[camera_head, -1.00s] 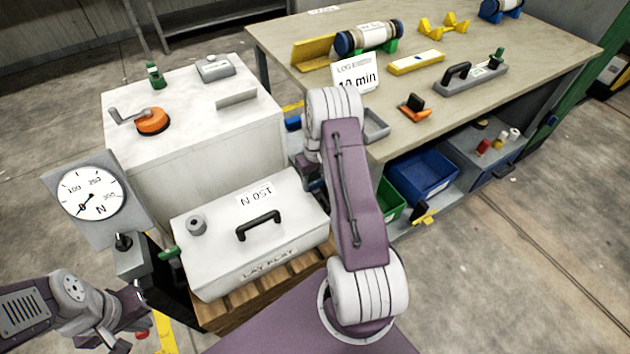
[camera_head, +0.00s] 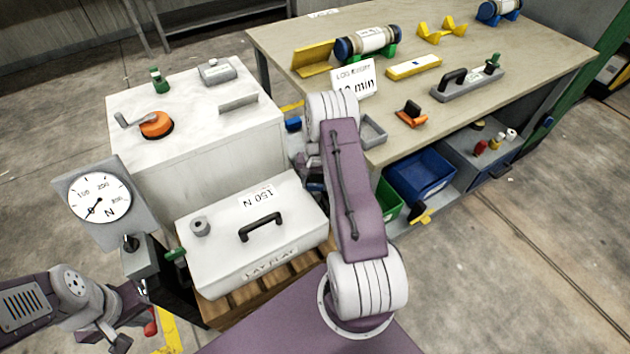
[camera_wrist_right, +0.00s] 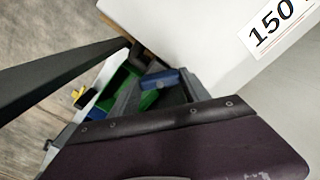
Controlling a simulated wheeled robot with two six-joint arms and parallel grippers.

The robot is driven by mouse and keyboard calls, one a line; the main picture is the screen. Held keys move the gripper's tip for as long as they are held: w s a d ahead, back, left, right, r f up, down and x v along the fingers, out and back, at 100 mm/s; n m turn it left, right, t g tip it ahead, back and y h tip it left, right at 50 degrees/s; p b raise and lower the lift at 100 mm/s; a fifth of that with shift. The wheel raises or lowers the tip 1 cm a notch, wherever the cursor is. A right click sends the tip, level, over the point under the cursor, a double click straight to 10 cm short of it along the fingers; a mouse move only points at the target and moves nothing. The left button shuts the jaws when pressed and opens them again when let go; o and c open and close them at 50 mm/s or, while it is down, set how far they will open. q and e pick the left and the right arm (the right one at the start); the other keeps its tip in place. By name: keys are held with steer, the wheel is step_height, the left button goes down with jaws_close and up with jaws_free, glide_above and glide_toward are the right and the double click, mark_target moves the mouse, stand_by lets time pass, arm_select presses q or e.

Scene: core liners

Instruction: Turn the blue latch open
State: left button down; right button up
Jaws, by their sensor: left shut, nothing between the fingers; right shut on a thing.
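The white box marked 150 N (camera_head: 235,268) lies on a wooden pallet, with a black handle on its lid. It also shows in the right wrist view (camera_wrist_right: 205,35). The blue latch (camera_wrist_right: 163,80) shows as a small blue bar near the box's edge in that view; in the head view my right arm mostly hides that end. My right gripper (camera_wrist_right: 158,92) is shut on the blue latch, though the exact contact is hard to see. My left gripper (camera_head: 125,335) is shut and empty at the lower left, apart from the box.
A dial gauge (camera_head: 98,197) stands left of the box. A white cabinet (camera_head: 200,165) with an orange crank (camera_head: 157,125) is behind it. The workbench (camera_head: 450,120) at right holds several parts, with a blue bin (camera_head: 420,175) below.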

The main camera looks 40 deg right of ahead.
mark_target(315, 185)
steer(key=m+p, duration=0.1)
steer(key=m, duration=0.4)
steer(key=m+p, duration=0.1)
steer(key=m, duration=0.4)
steer(key=shift+m, duration=0.3)
stand_by(0.4)
steer(key=o, duration=1.4)
step_height(315, 185, up, 9)
steer(key=shift+r+p, duration=0.1)
steer(key=shift+p, duration=0.7)
